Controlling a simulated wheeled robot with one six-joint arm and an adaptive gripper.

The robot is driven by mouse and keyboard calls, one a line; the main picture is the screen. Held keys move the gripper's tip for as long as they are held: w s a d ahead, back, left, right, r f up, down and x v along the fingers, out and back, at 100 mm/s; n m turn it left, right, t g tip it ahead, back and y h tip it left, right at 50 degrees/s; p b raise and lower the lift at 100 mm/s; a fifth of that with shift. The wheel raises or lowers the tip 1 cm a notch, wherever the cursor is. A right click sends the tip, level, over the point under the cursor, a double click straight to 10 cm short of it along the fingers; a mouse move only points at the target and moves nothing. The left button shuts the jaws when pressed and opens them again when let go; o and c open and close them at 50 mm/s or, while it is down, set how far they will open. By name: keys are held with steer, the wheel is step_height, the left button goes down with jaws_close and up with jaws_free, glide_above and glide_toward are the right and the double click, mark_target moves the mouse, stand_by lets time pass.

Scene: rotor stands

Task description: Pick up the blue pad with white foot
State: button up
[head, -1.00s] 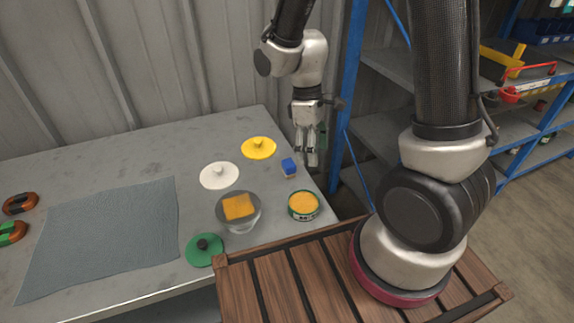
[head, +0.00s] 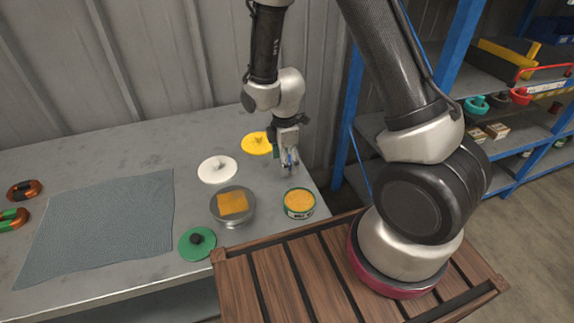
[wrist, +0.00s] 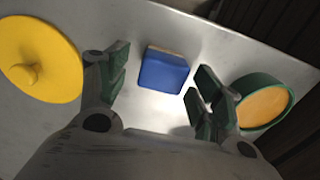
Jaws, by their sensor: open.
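The blue pad (wrist: 165,72) lies on the grey table between my open fingers in the wrist view, with a gap to each finger. A thin pale or tan edge shows along its far side; a white foot cannot be made out clearly. My gripper (wrist: 158,88) is open and empty, above and around the pad. In the head view my gripper (head: 289,166) points down near the table's right end, and only a bit of blue shows between its fingers.
A yellow lidded disc (head: 256,143) and a round tin with orange top (head: 299,202) flank the pad. A white disc (head: 217,169), a bowl-like stand with an orange pad (head: 232,204), a green disc (head: 197,242) and a grey cloth (head: 100,225) lie further left.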

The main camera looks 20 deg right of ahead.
steer(key=shift+f, duration=0.8)
steer(key=c, duration=1.2)
steer(key=shift+r, duration=0.1)
step_height(320, 180, up, 10)
steer(key=o, duration=0.5)
steer(key=c, duration=0.3)
